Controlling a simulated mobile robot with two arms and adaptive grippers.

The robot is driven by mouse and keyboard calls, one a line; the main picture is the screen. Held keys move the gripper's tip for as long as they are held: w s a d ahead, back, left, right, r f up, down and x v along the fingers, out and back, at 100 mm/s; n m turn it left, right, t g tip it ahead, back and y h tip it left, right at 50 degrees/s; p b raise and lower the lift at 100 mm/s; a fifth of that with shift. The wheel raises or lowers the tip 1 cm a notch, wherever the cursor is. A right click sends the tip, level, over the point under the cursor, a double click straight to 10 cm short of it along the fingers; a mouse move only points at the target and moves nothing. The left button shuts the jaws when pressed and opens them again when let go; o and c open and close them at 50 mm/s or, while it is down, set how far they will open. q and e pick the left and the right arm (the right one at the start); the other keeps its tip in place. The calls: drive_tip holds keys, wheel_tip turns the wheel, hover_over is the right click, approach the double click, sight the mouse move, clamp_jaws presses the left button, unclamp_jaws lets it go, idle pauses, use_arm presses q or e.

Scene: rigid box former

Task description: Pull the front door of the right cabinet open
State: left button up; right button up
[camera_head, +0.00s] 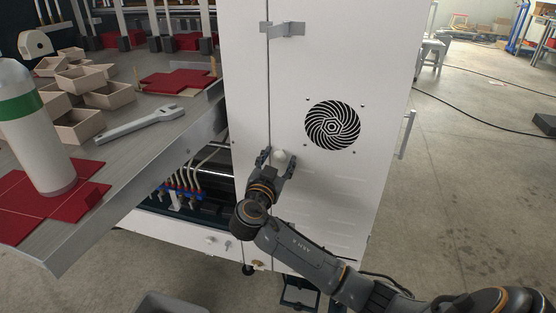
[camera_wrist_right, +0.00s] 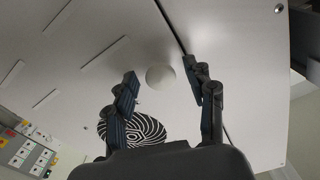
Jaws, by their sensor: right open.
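The right cabinet (camera_head: 345,75) is tall and white, with a round black vent (camera_head: 332,125) on its front door. The door looks closed, with a thin dark seam along its left side. A round white knob (camera_head: 280,156) sits on the door near that seam; it also shows in the right wrist view (camera_wrist_right: 160,77). My right gripper (camera_head: 275,158) is open at the knob, one finger on each side. In the right wrist view (camera_wrist_right: 162,88) the fingers stand apart, with visible gaps between them and the knob. My left gripper is not in view.
A metal table (camera_head: 150,150) to the left holds several beige boxes (camera_head: 108,95), a wrench (camera_head: 140,122), red flat sheets (camera_head: 178,81) and a white-green bottle (camera_head: 35,135). A metal latch (camera_head: 283,29) is higher on the cabinet. The floor (camera_head: 470,180) to the right is mostly clear.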

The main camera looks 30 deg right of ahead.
clamp_jaws()
drive_tip(key=shift+s+f, duration=0.1)
